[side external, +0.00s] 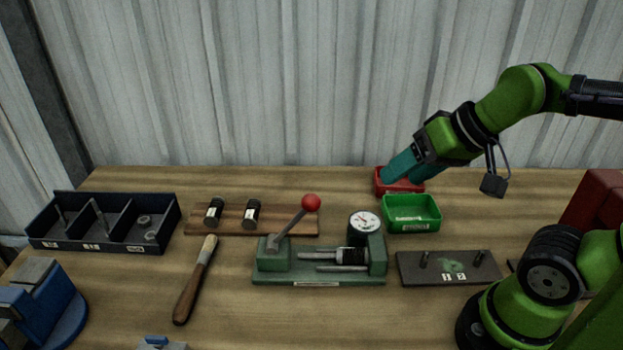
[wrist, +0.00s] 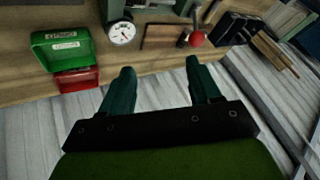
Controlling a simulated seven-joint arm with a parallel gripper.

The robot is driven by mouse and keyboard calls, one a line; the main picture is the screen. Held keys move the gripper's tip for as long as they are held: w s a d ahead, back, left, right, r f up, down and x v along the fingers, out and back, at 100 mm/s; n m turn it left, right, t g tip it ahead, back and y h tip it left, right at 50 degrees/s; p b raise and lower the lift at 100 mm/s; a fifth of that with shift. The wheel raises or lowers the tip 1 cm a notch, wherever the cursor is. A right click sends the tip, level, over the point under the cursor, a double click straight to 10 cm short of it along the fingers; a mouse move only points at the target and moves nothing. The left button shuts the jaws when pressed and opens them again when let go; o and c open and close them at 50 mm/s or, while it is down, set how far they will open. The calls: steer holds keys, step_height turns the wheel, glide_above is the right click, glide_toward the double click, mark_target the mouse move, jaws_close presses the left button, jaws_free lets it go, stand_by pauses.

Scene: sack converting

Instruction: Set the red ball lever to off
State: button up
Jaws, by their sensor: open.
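The red ball (side external: 311,202) tops a grey lever (side external: 291,229) on a green bench fixture (side external: 273,263). The lever tilts up and to the right in the side view. The red ball also shows in the wrist view (wrist: 197,39), beyond my fingertips. My gripper (side external: 392,180) is at the back right, over or just in front of the red bin, well away from the lever. In the wrist view my gripper (wrist: 160,68) has its two teal fingers apart with nothing between them. I cannot read any off marking on the fixture.
A red bin (side external: 378,184) and a green bin (side external: 411,228) stand right of the fixture. A dial gauge (side external: 364,222) sits on it. A wooden board (side external: 284,223) with two black cylinders lies behind. A peg plate (side external: 483,272), a file (side external: 196,279) and a divided tray (side external: 107,248) surround it.

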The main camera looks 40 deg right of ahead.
stand_by(0.4)
steer(key=w+d+f+m+g, duration=0.2)
steer(key=d+f+m+g, duration=0.25)
steer(key=f, duration=0.25)
steer(key=m+y, duration=1.2)
steer(key=y, duration=0.4)
glide_toward(311, 204)
steer(key=shift+t, duration=0.25)
steer(key=w+a, duration=0.1)
steer(key=a, duration=0.5)
steer(key=w+a+f, duration=0.1)
steer(key=a, duration=0.2)
steer(key=shift+w, duration=0.3)
